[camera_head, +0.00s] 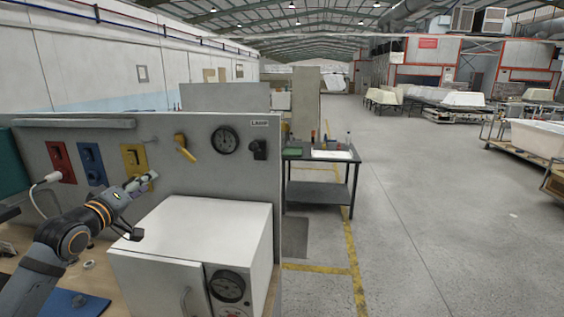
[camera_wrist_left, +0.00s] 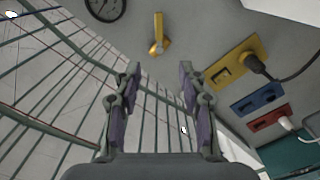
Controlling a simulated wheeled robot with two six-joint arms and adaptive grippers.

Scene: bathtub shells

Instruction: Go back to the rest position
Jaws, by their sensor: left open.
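My left gripper (camera_head: 145,205) is in front of the grey panel (camera_head: 205,180) in the head view, above the workbench. Its fingers are apart with nothing between them, and the left wrist view shows the same open fingers (camera_wrist_left: 158,72). The yellow plate (camera_head: 136,158) is just behind the upper finger and partly covered by it. I cannot tell whether they touch. My right gripper is in neither view.
The panel carries a red plate (camera_head: 61,162) with a white plug, a blue plate (camera_head: 91,163), a yellow lever (camera_head: 185,148) and a dial (camera_head: 224,140). A white cabinet (camera_head: 200,225) stands right of my arm. The floor (camera_head: 430,215) is open at right.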

